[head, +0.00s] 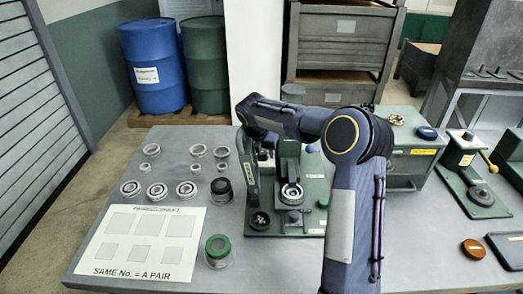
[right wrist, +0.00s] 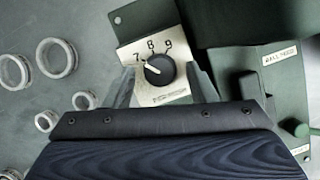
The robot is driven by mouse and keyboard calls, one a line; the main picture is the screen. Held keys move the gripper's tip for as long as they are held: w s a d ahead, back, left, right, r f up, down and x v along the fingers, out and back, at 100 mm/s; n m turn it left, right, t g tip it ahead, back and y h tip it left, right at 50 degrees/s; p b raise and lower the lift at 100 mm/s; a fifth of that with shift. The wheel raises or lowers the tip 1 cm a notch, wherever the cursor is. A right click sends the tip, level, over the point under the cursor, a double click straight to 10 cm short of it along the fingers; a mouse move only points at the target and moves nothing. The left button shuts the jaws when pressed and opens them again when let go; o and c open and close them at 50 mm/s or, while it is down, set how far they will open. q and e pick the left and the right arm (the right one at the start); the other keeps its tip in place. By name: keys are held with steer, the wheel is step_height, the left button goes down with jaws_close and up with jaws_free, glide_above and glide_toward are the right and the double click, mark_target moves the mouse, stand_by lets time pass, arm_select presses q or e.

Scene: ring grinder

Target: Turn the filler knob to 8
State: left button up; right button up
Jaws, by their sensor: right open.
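The filler knob (right wrist: 159,71) is round and black with a white pointer line, on a pale dial plate (right wrist: 172,97) marked 7, 8 and 9. In the right wrist view its pointer is toward the upper left, near the 7. My right gripper (right wrist: 160,73) is open, with one finger on each side of the knob. A gap shows between the knob and each finger; contact is not visible. In the head view my right arm reaches over the green machine (head: 288,222), and the knob is hidden there. My left gripper is not in view.
Several metal rings (head: 157,192) lie on the grey table, left of the machine. A white pairing board (head: 100,250) and a green-topped jar (head: 218,250) are at the front left. A green box (head: 413,165) and a lever press (head: 470,190) stand to the right.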

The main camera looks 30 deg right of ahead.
steer(key=c, duration=1)
steer(key=shift+o, duration=0.2)
steer(key=m+p, duration=0.1)
steer(key=m+g+p, duration=0.1)
steer(key=m+p, duration=0.1)
steer(key=shift+w+a+r+h, duration=0.15)
steer(key=shift+r+h, duration=0.05)
steer(key=shift+h, duration=0.2)
steer(key=m+g+p, duration=0.1)
steer(key=m+p, duration=0.2)
steer(key=shift+w+h, duration=0.1)
steer(key=shift+h, duration=0.2)
steer(key=shift+f+m+g+p, duration=0.15)
steer(key=shift+m+g+p, duration=0.25)
steer(key=shift+m, duration=0.5)
